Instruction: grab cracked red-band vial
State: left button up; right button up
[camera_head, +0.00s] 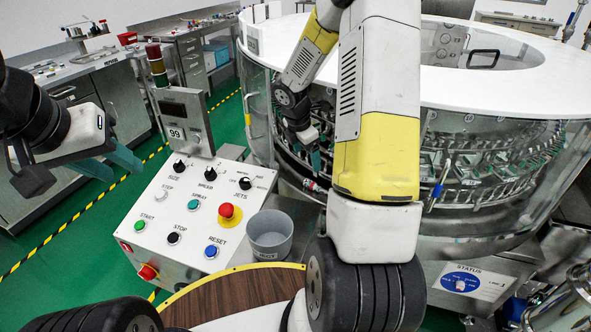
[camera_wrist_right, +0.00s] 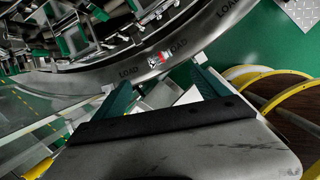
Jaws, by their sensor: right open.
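A small vial with a red band (camera_wrist_right: 158,60) lies on the grey rim marked LOAD, just ahead of my right fingertips in the right wrist view. In the head view, a small red and white thing (camera_head: 313,186) at the washer's lower edge looks like the same vial. Any crack is too small to tell. My right gripper (camera_wrist_right: 161,79) is open and empty, its teal fingers spread on either side of the vial's line. In the head view my right gripper (camera_head: 316,160) is just above the vial. My left gripper (camera_head: 120,165) is open and empty at the left, away from the washer.
The round washer (camera_head: 490,215) with a white top stands behind my right arm. A control panel (camera_head: 190,215) with buttons and a display post (camera_head: 184,115) stand left of it. A grey cup (camera_head: 270,235) stands at the panel's right. Green floor lies open at left.

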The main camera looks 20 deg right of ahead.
aim_at(312, 183)
jog(key=w+d+f+n, duration=0.1)
jog(key=f, duration=0.3)
jog(key=w+d+f+n, duration=0.1)
jog(key=f, duration=0.4)
jog(key=d+f+n, duration=0.1)
jog(key=f, duration=0.4)
jog(key=shift+w+d, duration=0.15)
jog(key=shift+w, duration=0.25)
jog(key=shift+c, duration=0.3)
jog(key=c, duration=1.4)
